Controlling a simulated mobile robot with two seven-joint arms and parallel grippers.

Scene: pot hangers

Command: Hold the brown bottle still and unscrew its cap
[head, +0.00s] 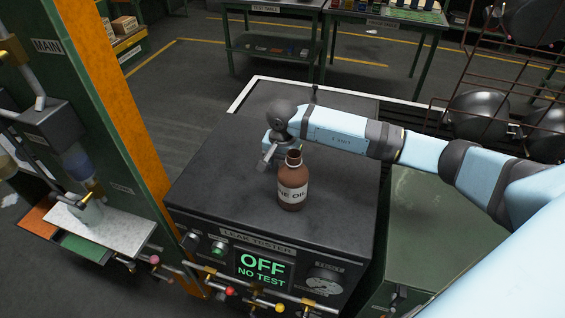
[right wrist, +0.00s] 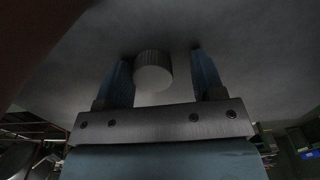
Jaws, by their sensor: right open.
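The brown bottle (head: 292,190) stands upright on the dark top of the leak tester, its pale label partly reading "NE OIL". Its neck looks bare at the top. My right gripper (head: 265,160) is low over the tester top, just left of and behind the bottle, fingers down and apart. In the right wrist view a grey ridged cap (right wrist: 153,72) sits between the open fingers (right wrist: 163,78), close to the surface; whether it touches either finger or the surface is unclear. My left gripper is not in view.
The leak tester (head: 330,185) has free room on its top around the bottle; its screen reads "OFF NO TEST". A green and orange cabinet (head: 130,110) stands at the left. A wire rack with dark pans (head: 480,113) is at the upper right.

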